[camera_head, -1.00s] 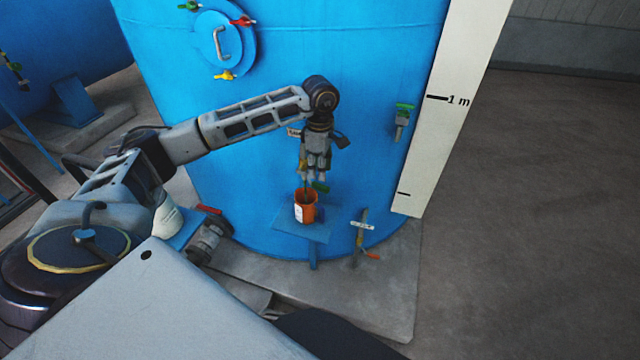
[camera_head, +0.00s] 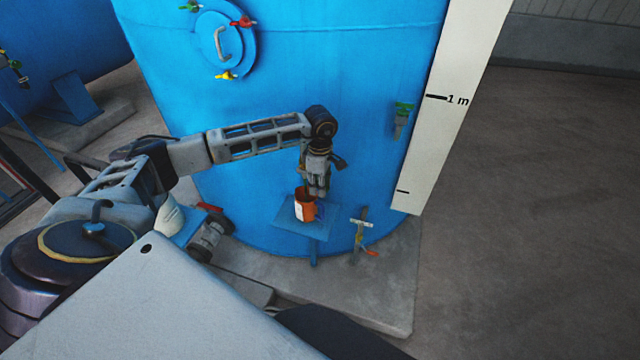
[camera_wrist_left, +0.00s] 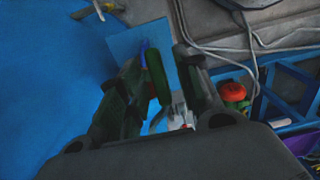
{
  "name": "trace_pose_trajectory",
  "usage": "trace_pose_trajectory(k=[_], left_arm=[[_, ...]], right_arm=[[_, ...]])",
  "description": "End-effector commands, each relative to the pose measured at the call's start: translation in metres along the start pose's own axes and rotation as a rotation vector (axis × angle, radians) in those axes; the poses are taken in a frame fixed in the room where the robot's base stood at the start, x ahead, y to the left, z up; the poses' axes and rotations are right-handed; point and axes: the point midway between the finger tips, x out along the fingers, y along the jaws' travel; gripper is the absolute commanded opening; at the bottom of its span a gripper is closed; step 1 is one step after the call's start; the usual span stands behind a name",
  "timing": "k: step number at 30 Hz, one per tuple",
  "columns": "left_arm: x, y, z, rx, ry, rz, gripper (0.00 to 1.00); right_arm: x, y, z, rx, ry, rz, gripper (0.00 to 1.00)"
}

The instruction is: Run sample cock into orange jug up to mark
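The orange jug (camera_head: 300,212), with a white label, stands on a small blue shelf (camera_head: 318,232) at the foot of the blue tank. My left gripper (camera_head: 319,192) points down just behind and to the right of the jug's top, covering the sample cock in the head view. In the left wrist view, my left gripper's dark fingers (camera_wrist_left: 160,68) are apart. A green handle (camera_wrist_left: 156,75), seemingly the sample cock's, is between them, nearer the left finger. Whether they touch it is unclear. The jug's inside and mark cannot be made out. My right gripper is out of view.
The blue tank (camera_head: 290,80) fills the space behind. Another green-handled valve (camera_head: 402,115) is up to the right, beside a white height scale (camera_head: 445,100). A small fitting with an orange handle (camera_head: 362,240) stands right of the shelf. Floor at right is clear.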

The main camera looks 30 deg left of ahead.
Motion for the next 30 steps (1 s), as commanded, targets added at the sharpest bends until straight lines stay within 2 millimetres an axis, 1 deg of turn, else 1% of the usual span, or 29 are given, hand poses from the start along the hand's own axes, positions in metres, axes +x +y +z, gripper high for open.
trace_pose_trajectory(k=[1,6,8,9,20,30], left_arm=[[0.0,0.0,0.0,0.0,0.0,0.0,0.31],[0.0,0.0,0.0,0.0,0.0,0.0,0.1],[0.0,0.0,0.0,0.0,0.0,0.0,0.02],[0.0,0.0,0.0,0.0,0.0,0.0,0.0],[0.0,0.0,0.0,0.0,-0.005,0.0,0.0],[-0.005,0.001,0.0,-0.001,-0.092,0.001,0.0]], right_arm=[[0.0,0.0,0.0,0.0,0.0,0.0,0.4],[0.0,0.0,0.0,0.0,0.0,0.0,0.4],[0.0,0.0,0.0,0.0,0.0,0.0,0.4],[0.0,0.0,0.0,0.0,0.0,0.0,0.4],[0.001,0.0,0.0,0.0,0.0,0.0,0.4],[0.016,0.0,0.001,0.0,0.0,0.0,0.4]])
